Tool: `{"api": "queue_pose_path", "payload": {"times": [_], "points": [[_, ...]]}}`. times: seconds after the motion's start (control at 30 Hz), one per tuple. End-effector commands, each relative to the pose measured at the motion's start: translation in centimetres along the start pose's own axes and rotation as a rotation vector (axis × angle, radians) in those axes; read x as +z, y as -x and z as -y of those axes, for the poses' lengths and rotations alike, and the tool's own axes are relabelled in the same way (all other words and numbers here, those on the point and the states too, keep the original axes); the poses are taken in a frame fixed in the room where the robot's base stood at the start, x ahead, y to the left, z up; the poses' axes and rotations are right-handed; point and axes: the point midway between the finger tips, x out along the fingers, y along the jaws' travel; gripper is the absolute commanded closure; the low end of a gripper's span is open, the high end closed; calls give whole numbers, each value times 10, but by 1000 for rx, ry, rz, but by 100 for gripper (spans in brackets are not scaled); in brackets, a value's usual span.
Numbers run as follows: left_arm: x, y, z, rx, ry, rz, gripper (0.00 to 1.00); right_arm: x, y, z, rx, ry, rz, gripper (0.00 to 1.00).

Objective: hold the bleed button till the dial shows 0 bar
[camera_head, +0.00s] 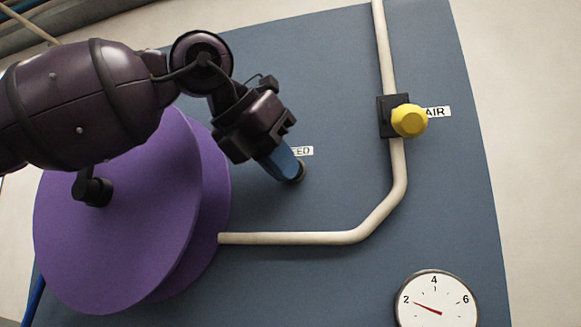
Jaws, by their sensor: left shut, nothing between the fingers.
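My left gripper (291,171) is shut, with its blue fingertips pointing down and right at the blue panel. The bleed button (301,171) shows only as a small dark rim at the fingertips; the rest is hidden behind them. The fingertips look to be on it, but I cannot tell how far it is pressed. A partly covered label (302,151) beside it reads "ED". The dial (435,297) is at the bottom right, cut off by the picture's edge, and its red needle points near 2. My right gripper is not in view.
A yellow knob (409,121) on a black block sits on the cream pipe (386,50), beside an "AIR" label (438,112). A large purple drum (120,235) stands out from the panel (285,280) at the left, below my left arm.

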Motion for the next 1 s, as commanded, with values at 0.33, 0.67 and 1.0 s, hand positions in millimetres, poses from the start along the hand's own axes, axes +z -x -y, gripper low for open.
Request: {"api": "queue_pose_path", "payload": {"times": [0.33,0.67,1.0], "points": [[0,0,0,1,1,0,100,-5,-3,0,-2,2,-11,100],[0,0,0,1,1,0,100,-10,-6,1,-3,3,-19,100],[-5,4,3,1,1,0,100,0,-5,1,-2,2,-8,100]]}}
